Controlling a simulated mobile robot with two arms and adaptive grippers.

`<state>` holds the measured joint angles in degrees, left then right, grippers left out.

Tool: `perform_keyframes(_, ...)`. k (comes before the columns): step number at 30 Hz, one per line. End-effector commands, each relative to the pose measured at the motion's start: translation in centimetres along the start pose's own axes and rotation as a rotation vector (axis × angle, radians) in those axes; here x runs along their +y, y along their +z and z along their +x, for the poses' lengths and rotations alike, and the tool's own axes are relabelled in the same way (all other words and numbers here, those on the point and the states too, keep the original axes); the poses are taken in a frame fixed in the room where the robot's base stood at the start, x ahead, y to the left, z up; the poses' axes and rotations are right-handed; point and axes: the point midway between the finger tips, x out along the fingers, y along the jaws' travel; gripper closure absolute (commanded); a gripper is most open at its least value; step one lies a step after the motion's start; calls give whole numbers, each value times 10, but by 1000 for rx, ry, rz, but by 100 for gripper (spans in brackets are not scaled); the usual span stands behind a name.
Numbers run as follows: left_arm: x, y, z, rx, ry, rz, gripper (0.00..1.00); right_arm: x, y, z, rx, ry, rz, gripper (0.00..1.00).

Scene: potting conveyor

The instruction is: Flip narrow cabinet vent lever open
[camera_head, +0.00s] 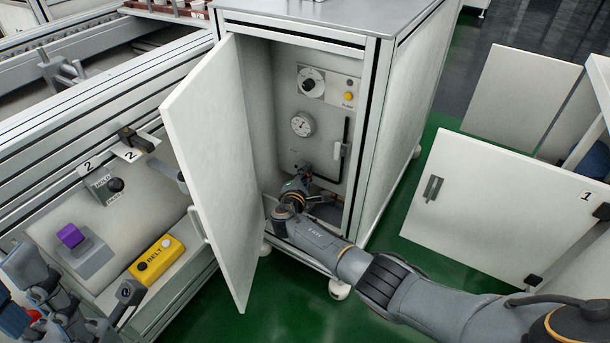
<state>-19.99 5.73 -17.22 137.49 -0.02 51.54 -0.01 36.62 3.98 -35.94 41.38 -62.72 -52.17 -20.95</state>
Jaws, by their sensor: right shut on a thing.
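The narrow cabinet (403,100) stands in the middle with its white door (215,165) swung open to the left. My right gripper (306,178) reaches into the lower part of the cabinet, close to the back panel. It is shut on a small dark lever (308,168), taken to be the vent lever; the jaws hide most of it, so its angle cannot be told. Grey parts of my left arm show at the lower left edge; its gripper's jaws cannot be made out clearly.
The panel above holds a dial knob (311,82), a yellow button (348,97), a gauge (302,124) and a black bent bar (346,135). A conveyor console with a yellow BELT box (156,257) and purple button (70,235) stands left. Another white door (490,205) stands open at right.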

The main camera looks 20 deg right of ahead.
Motion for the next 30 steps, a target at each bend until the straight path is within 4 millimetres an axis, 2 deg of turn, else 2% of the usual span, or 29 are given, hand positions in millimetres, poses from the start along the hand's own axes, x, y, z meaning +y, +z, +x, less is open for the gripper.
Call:
perform_keyframes(1, 0, 0, 0, 0, 0, 0, 60, -1, 0, 0, 0, -2, -1, 85)
perform_keyframes(4, 0, 0, 0, -1, 0, 0, 60, -1, 0, 0, 0, -1, 0, 65)
perform_keyframes(5, 0, 0, 0, -1, 0, 0, 60, -1, 0, 0, 0, -1, 0, 63)
perform_keyframes(17, 0, 0, 1, 3, 0, 1, 60, 0, -1, -4, 1, 1, 2, 63)
perform_keyframes(23, 0, 0, 1, 2, 0, 1, 60, -1, -1, -23, 3, 0, 3, 63)
perform_keyframes(30, 0, 0, 0, 1, 0, 0, 60, -2, -1, -60, 3, 0, 2, 63)
